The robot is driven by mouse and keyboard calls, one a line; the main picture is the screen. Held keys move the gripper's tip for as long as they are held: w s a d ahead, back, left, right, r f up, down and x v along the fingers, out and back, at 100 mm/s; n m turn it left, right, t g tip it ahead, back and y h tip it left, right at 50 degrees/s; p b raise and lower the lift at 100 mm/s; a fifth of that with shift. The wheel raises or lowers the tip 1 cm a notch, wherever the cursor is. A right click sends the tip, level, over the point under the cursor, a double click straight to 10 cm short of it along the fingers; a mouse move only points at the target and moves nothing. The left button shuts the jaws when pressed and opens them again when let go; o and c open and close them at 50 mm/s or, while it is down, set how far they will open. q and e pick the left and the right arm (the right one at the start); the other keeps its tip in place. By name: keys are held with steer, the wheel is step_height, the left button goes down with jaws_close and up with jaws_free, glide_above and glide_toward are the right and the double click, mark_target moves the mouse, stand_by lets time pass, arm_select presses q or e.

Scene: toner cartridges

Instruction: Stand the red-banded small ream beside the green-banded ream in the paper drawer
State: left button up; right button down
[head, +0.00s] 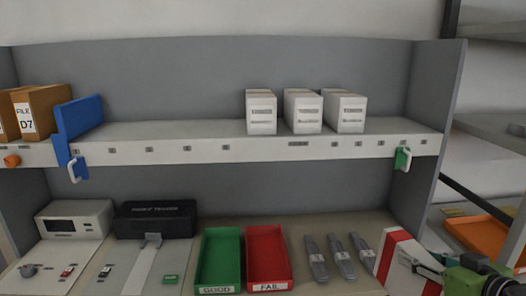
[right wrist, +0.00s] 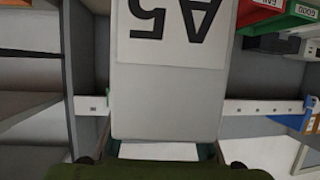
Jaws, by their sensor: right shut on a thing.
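The red-banded ream (head: 395,255) is a white block with a red band, at the lower right of the head view. My right gripper (head: 424,264) is shut on it from the right. In the right wrist view the ream (right wrist: 165,98) fills the middle, a pale face with an upside-down A5 label. Its contact with the fingers is not clear there. My left gripper is not in view. I see neither the green-banded ream nor a paper drawer in these frames.
A green tray (head: 219,259) and a red tray (head: 267,256) lie on the bench, with several grey devices (head: 340,257) to their right. Three white boxes (head: 303,112) stand on the shelf (head: 190,134). An orange tray (head: 487,236) is beyond the side panel (head: 432,130).

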steer(key=s+a+f+n+g+y, duration=0.2)
steer(key=s+a+f+n+y, duration=0.1)
steer(key=s+a, duration=0.3)
steer(key=s+a+f+n+g+y, duration=0.3)
steer(key=s+a+n+y, duration=0.2)
steer(key=s+a, duration=0.2)
steer(key=shift+s+a+f+n+y, duration=0.3)
steer(key=shift+a+n, duration=0.1)
steer(key=shift+a, duration=0.75)
steer(key=shift+r, duration=0.1)
steer(key=shift+w+d, duration=0.1)
